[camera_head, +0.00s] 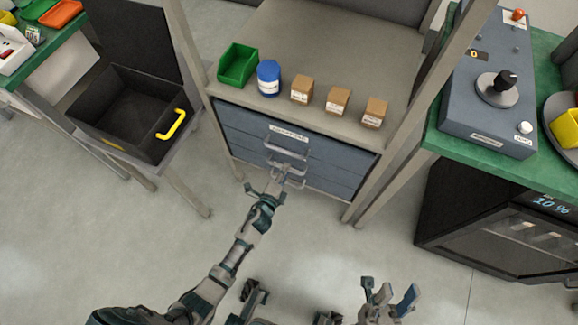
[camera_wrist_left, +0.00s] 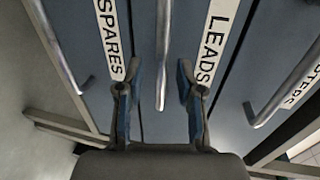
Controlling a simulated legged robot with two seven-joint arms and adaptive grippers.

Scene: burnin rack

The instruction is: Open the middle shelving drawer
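The drawer unit (camera_head: 340,160) sits under the bench top, with blue-grey drawers stacked and seemingly shut. In the left wrist view the middle drawer carries the label LEADS (camera_wrist_left: 219,40), beside its metal bar handle (camera_wrist_left: 162,50). My left gripper (camera_head: 277,187) is at the drawer fronts; in the wrist view its open fingers (camera_wrist_left: 157,85) lie on either side of the middle handle, with gaps to it. Whether the bar is at fingertip depth is hard to tell. My right gripper (camera_head: 387,295) is low in the head view, open and empty, away from the drawers.
The SPARES drawer handle (camera_wrist_left: 62,50) and the upper drawer handle (camera_wrist_left: 285,85) flank the middle one. A green bin (camera_head: 238,65), blue tub (camera_head: 268,78) and small boxes (camera_head: 338,100) stand above. A black open box (camera_head: 130,110) is at left; floor in front is clear.

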